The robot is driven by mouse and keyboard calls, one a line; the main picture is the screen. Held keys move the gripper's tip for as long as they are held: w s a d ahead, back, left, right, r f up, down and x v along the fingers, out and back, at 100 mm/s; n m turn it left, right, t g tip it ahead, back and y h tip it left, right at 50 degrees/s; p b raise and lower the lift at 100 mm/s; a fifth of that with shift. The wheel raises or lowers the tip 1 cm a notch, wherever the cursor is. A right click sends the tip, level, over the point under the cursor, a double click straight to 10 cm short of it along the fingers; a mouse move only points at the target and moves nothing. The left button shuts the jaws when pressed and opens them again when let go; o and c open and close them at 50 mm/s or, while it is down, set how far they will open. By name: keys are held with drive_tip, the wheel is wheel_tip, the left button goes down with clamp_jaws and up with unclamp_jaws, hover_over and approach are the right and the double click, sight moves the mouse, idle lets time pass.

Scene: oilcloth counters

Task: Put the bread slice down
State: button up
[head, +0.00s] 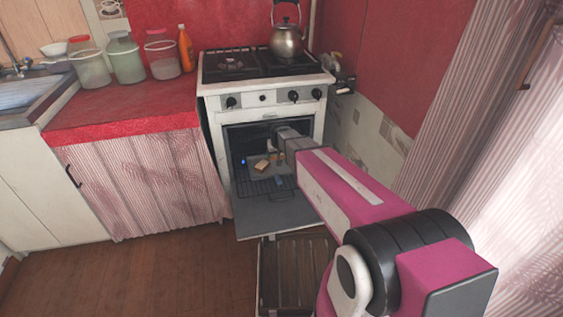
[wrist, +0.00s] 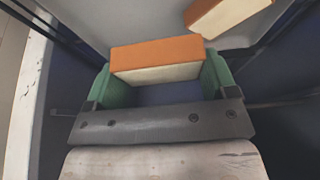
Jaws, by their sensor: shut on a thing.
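In the wrist view, my gripper (wrist: 158,78) has its green fingers shut on a bread slice (wrist: 157,62) with an orange-brown crust and pale side. A second bread slice (wrist: 230,14) lies beyond it at upper right, apart from it, on a pale grey surface (wrist: 130,25). In the head view, my gripper reaches into the open oven (head: 230,140), its fingers hidden by my arm. One small piece of bread (head: 262,165) shows over a grey tray in there; I cannot tell which slice it is. Whether the held slice touches the surface below is unclear.
The oven door (head: 275,214) is folded down below my arm. A kettle (head: 286,40) stands on the stove top (head: 250,65). Jars (head: 125,60) and an orange bottle (head: 185,48) stand on the red counter (head: 130,105) to the left. The oven walls are close around my gripper.

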sight(282, 154)
drive_tip(key=shift+w+d+f, duration=0.25)
drive_tip(key=shift+d+f, duration=0.15)
drive_tip(key=shift+d, duration=0.25)
drive_tip(key=shift+w+d+f, duration=0.25)
drive_tip(key=shift+d+f, duration=0.15)
drive_tip(key=shift+d, duration=0.2)
drive_tip(key=shift+f, duration=2)
drive_tip(key=shift+f, duration=0.15)
drive_tip(key=o, duration=0.6)
drive_tip(key=a+v, duration=0.1)
drive_tip(key=v, duration=1.1)
drive_tip(key=s+d+g, duration=0.1)
drive_tip(key=s+d, duration=0.4)
drive_tip(key=s, duration=0.2)
drive_tip(key=s+d+r+m+g, duration=0.1)
drive_tip(key=s+d+g, duration=0.1)
drive_tip(key=s+d, duration=0.3)
drive_tip(key=s+d+m+g+h, duration=0.1)
drive_tip(key=s+d, duration=0.4)
drive_tip(key=s, duration=0.5)
drive_tip(key=shift+s+r, duration=0.2)
drive_tip(key=shift+s, duration=0.05)
